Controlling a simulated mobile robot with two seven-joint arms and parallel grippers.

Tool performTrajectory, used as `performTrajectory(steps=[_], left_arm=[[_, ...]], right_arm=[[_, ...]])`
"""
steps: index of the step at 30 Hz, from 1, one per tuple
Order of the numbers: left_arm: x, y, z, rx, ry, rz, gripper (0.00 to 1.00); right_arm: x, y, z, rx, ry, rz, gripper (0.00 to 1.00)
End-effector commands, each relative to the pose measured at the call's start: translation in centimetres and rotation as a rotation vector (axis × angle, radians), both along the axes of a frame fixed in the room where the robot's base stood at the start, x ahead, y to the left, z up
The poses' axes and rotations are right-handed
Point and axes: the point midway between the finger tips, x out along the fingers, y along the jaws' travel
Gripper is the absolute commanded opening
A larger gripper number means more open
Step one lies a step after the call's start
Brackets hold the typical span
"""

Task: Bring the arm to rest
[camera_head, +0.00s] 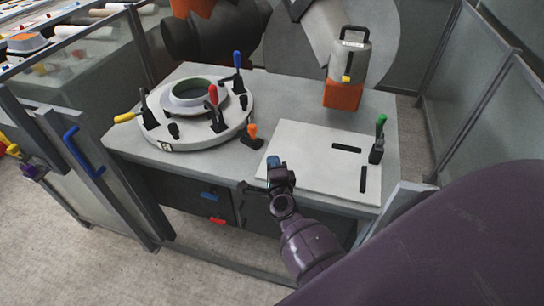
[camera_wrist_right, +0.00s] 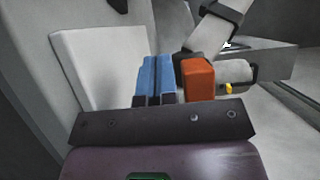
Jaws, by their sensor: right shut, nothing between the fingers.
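My purple right arm comes in from the lower right of the head view. Its gripper (camera_head: 273,161) is over the front edge of the grey table (camera_head: 232,182), by the left front corner of a white plate (camera_head: 310,160). Its blue fingers are shut together with nothing between them, as the right wrist view also shows (camera_wrist_right: 155,75). Whether the fingertips touch the plate cannot be told. My left gripper is not in view.
A round white fixture (camera_head: 185,136) with several coloured-handled clamps stands on the table's left. A grey canister (camera_head: 350,60) on an orange block (camera_head: 342,96) stands at the back. A green-handled clamp (camera_head: 377,150) sits at the plate's right. Glass-panelled fences (camera_head: 490,90) flank the table.

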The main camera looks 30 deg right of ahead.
Motion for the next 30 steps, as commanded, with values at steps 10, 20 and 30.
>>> performTrajectory(steps=[10, 20, 30], left_arm=[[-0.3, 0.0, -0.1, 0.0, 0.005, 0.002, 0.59], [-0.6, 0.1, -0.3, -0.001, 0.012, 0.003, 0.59], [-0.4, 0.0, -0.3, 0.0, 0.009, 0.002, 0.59]], right_arm=[[-0.2, 0.0, 0.0, 0.0, 0.0, 0.0, 0.0], [-0.1, 0.2, -0.1, -0.016, 0.01, 0.009, 0.0], [0.7, 4.6, 3.0, -0.543, 0.133, 0.277, 0.0]])
